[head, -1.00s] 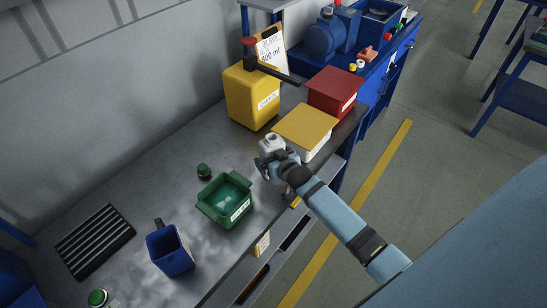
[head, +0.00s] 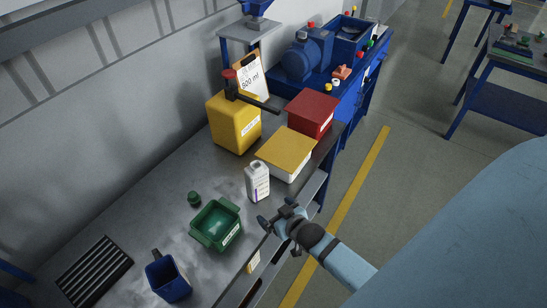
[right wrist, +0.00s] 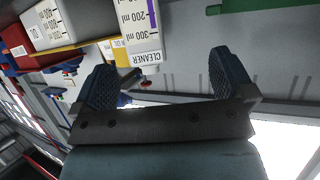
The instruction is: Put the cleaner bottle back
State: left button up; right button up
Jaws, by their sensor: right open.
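The white cleaner bottle (head: 257,184) stands upright on the grey bench (head: 165,215), near its front edge and just in front of the yellow-lidded white box. My right gripper (head: 277,213) is open and empty, below and right of the bottle in the head view, apart from it. In the right wrist view the bottle's CLEANER label and millilitre scale (right wrist: 139,32) show beyond the two spread fingers (right wrist: 164,85). My left gripper is not in view.
The yellow-lidded box (head: 286,150), red-lidded box (head: 312,112) and yellow canister (head: 233,122) stand behind the bottle. A green bin (head: 216,225), green cap (head: 194,198) and blue container (head: 167,278) are to its left.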

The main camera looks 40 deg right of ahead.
jog(key=s+a+n+g+y, duration=0.2)
jog(key=s+a, duration=0.7)
jog(key=s, duration=0.4)
jog(key=shift+s+a+r+y, duration=0.2)
jog(key=shift+a+y, duration=0.1)
jog(key=shift+a, duration=0.1)
